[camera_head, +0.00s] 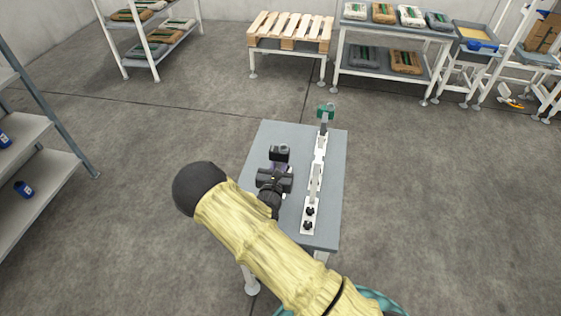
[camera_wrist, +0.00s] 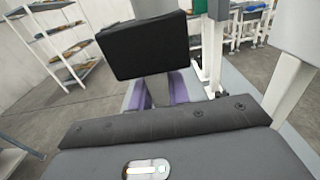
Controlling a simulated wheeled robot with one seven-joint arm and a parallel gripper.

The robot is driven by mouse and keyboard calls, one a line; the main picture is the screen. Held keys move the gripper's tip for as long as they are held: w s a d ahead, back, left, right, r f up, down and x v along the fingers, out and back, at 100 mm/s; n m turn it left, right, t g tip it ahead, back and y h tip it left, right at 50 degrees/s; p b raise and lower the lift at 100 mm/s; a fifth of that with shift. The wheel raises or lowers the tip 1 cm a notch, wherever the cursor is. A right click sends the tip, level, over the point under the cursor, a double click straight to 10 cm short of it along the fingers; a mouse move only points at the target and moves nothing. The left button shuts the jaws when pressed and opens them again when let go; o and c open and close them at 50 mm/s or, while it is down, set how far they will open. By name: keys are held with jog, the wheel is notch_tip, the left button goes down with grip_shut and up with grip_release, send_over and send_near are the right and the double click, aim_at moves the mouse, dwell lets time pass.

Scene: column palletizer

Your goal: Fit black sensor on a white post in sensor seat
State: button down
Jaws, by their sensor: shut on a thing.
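I cannot tell which part is the sensor seat.
The grey table (camera_head: 268,136) has bare room between sensor and column. Black knobs (camera_head: 308,218) sit at the column's near end. A pallet table (camera_head: 290,35), bag shelves (camera_head: 390,60) and a left rack (camera_head: 35,150) stand apart across open floor.

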jog(key=c, duration=1.7)
grip_release()
jog(key=shift+f, duration=0.1)
jog(key=o, duration=0.4)
jog(key=s, duration=0.4)
jog(key=s+a+b, duration=0.1)
jog(key=s, duration=0.3)
jog(key=s+a+b, duration=0.1)
jog(key=s, duration=0.2)
jog(key=shift+s+a, duration=0.1)
jog(key=shift+s, duration=0.3)
